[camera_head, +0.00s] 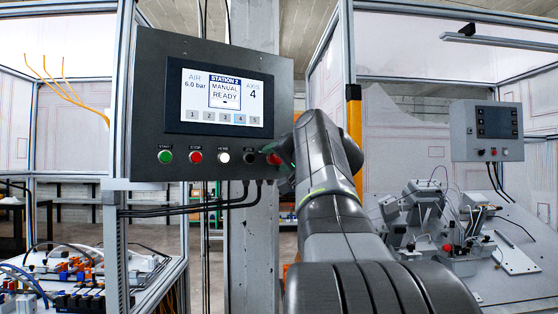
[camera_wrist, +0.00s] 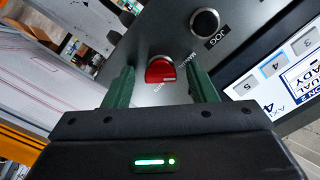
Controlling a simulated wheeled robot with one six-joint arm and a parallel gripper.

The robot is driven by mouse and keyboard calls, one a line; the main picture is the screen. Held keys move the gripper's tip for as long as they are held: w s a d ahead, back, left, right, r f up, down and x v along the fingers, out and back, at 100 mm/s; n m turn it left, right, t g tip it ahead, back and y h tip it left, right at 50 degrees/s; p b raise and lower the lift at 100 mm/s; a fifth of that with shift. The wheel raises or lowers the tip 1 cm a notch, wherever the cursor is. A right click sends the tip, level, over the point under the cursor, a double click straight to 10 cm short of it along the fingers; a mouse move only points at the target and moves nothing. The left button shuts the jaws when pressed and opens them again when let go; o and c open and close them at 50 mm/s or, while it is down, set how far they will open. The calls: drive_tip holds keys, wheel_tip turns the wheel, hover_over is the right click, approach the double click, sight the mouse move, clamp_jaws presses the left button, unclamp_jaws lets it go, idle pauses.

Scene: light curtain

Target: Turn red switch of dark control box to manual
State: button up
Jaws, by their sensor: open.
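The dark control box (camera_head: 150,90) hangs on a frame post at the left in the head view, with a lit screen (camera_head: 226,97) reading "STATION 2 MANUAL READY". The red switch (camera_wrist: 160,70) sits near the panel's corner in the wrist view, beside the black JOG button (camera_wrist: 205,22).
Green START (camera_head: 166,157), red STOP (camera_head: 196,156) and white HOME (camera_head: 223,157) buttons line the box's lower edge. Black cables (camera_head: 190,207) run below it. A grey control box (camera_head: 486,130) and a fixture bench (camera_head: 515,265) stand at the right.

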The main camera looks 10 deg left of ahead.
drive_tip(key=b+v, duration=0.2)
drive_tip(key=v, duration=1.1)
drive_tip(key=shift+s+d, duration=0.3)
drive_tip(key=p+x, duration=0.2)
drive_tip(key=x, duration=1.2)
drive_tip(key=shift+d, duration=0.1)
